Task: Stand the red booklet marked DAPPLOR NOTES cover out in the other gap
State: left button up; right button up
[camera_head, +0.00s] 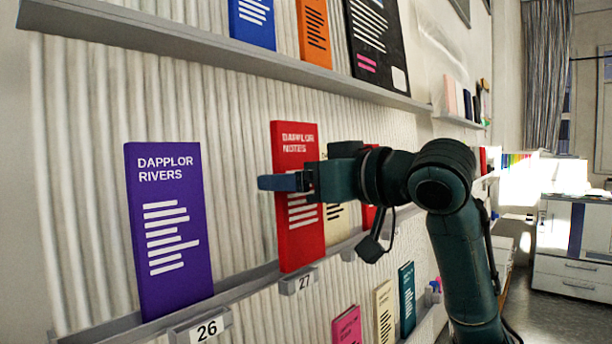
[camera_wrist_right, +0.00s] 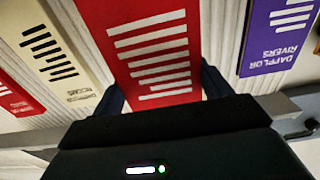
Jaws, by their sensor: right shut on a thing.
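The red booklet marked DAPPLOR NOTES (camera_head: 297,245) is upright, cover facing out, at the middle shelf ledge above the label 27. I cannot tell whether its lower edge rests on the ledge. My right gripper (camera_head: 290,182) is shut on it across the middle, hiding part of the cover. In the right wrist view the red booklet (camera_wrist_right: 150,45) sits between the two fingers of my right gripper (camera_wrist_right: 165,88). My left gripper is not in view.
The purple DAPPLOR RIVERS booklet (camera_head: 168,230) stands left, above label 26 (camera_head: 207,329). A cream booklet (camera_head: 336,222) and another red one (camera_wrist_right: 15,97) stand beyond on the same ledge. The upper shelf (camera_head: 200,45) and a lower row of booklets (camera_head: 347,326) are nearby.

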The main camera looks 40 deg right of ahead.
aim_at(268, 194)
jog(key=shift+w+a+f+p, duration=0.15)
jog(key=shift+w+p, duration=0.3)
jog(key=shift+w, duration=1)
jog(key=shift+w+a+f+p, duration=0.1)
jog(key=shift+w+p, duration=0.3)
jog(key=shift+w, duration=1)
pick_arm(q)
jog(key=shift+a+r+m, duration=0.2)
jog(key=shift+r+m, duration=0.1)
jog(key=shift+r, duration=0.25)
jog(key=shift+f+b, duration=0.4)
pick_arm(e)
jog(key=shift+s+f, duration=0.15)
jog(key=shift+f, duration=0.35)
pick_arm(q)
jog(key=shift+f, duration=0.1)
pick_arm(e)
jog(key=shift+f, duration=0.1)
pick_arm(q)
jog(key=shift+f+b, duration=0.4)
jog(key=shift+b, duration=0.05)
pick_arm(e)
jog(key=shift+f, duration=0.45)
jog(key=o, duration=1.1)
jog(key=shift+c, duration=0.2)
